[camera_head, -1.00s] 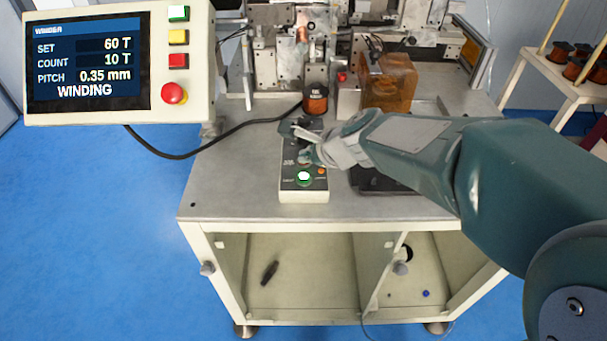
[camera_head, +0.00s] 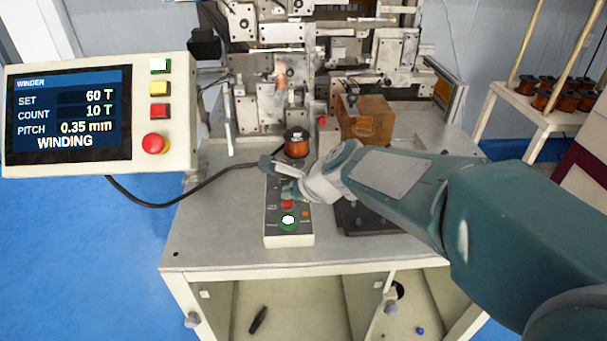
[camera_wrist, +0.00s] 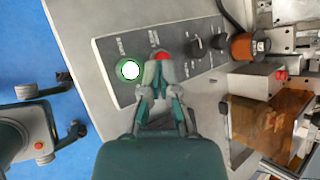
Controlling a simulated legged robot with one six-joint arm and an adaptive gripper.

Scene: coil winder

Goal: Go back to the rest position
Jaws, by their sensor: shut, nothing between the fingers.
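My gripper (camera_head: 282,183) hangs over the control box (camera_head: 290,240) on the machine table, with its fingers together and nothing between them. In the wrist view my gripper (camera_wrist: 158,75) covers part of the box's middle, and its tips overlap the red button (camera_wrist: 164,56). The lit green button (camera_wrist: 130,70) is just left of the tips; it also shows in the head view (camera_head: 288,220). The gap between tips and box is hard to judge. The winder display (camera_head: 68,115) reads WINDING, count 10 T, set 60 T.
A copper spool (camera_head: 297,143) stands behind the control box. An amber block (camera_head: 364,120) is right of it, with the winding machine (camera_head: 275,60) behind. A side table (camera_head: 540,112) at right holds several spools. Blue floor (camera_head: 130,260) is clear at left.

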